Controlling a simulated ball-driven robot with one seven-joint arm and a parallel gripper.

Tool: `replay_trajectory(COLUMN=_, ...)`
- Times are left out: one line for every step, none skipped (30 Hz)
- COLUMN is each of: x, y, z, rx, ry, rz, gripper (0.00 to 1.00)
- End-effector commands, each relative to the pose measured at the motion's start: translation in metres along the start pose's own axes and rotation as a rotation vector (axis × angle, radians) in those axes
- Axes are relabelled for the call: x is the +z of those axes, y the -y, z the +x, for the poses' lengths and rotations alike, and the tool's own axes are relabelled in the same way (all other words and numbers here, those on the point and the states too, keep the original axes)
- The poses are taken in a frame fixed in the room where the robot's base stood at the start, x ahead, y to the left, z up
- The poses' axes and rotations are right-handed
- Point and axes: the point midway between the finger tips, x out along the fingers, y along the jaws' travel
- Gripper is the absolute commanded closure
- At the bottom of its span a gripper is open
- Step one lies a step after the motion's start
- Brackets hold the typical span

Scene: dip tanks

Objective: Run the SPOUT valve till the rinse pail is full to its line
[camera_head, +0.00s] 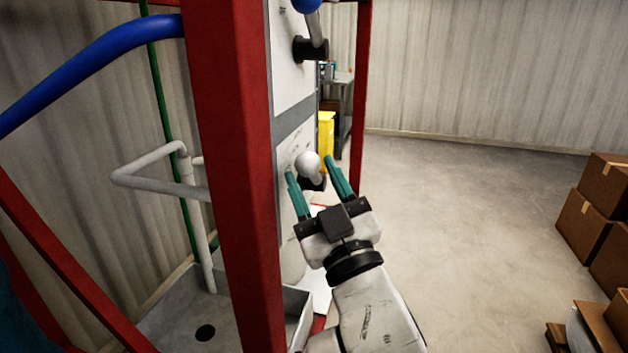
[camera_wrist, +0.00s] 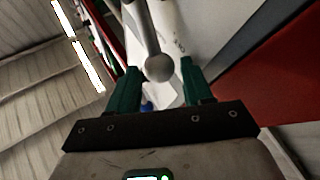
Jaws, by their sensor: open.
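A valve lever with a pale grey ball knob (camera_head: 308,162) sticks out from the white panel (camera_head: 292,50). My gripper (camera_head: 311,168) is open, its teal fingers on either side of this knob. In the wrist view the knob (camera_wrist: 159,68) sits between the fingertips (camera_wrist: 160,75), with gaps on both sides. A second lever with a blue knob (camera_head: 306,4) is higher on the panel. I can read no label, so I cannot tell which lever is SPOUT. I cannot make out the rinse pail or its line.
A red frame post (camera_head: 235,150) stands close to the left of my gripper. Behind it are a bent white pipe (camera_head: 150,185), a blue hose (camera_head: 90,70) and a grey basin (camera_head: 165,315) with a drain hole. Cardboard boxes (camera_head: 585,220) stand at right. The floor between is clear.

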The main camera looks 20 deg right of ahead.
Motion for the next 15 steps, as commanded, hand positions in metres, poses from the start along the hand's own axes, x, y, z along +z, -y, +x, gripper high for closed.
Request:
replay_trajectory(x=0.001, y=0.001, z=-0.005, rx=-0.001, ry=0.001, rz=0.0, gripper=0.5)
replay_trajectory(x=0.002, y=0.001, z=-0.009, rx=-0.001, ry=0.002, rz=0.001, gripper=0.5)
replay_trajectory(x=0.002, y=0.001, z=-0.014, rx=-0.001, ry=0.002, rz=0.001, gripper=0.5)
replay_trajectory(x=0.002, y=0.001, z=-0.019, rx=-0.001, ry=0.002, rz=0.001, gripper=0.5)
replay_trajectory(x=0.002, y=0.001, z=-0.025, rx=-0.002, ry=0.002, rz=0.0, gripper=0.5)
replay_trajectory(x=0.003, y=0.002, z=-0.033, rx=-0.002, ry=0.002, rz=0.0, gripper=0.5)
replay_trajectory(x=0.003, y=0.002, z=-0.039, rx=-0.002, ry=0.003, rz=0.0, gripper=0.5)
replay_trajectory(x=0.003, y=0.002, z=-0.045, rx=-0.002, ry=0.003, rz=0.0, gripper=0.5)
replay_trajectory(x=0.003, y=0.002, z=-0.053, rx=-0.002, ry=0.003, rz=0.0, gripper=0.5)
replay_trajectory(x=0.004, y=0.002, z=-0.058, rx=-0.002, ry=0.004, rz=0.001, gripper=0.5)
replay_trajectory(x=0.004, y=0.002, z=-0.064, rx=-0.002, ry=0.004, rz=0.001, gripper=0.5)
replay_trajectory(x=0.004, y=0.002, z=-0.071, rx=-0.002, ry=0.004, rz=0.0, gripper=0.5)
replay_trajectory(x=0.004, y=0.002, z=-0.076, rx=-0.002, ry=0.004, rz=0.0, gripper=0.5)
replay_trajectory(x=0.003, y=0.002, z=-0.081, rx=-0.001, ry=0.003, rz=0.0, gripper=0.5)
replay_trajectory(x=0.004, y=0.002, z=-0.086, rx=-0.002, ry=0.003, rz=-0.001, gripper=0.5)
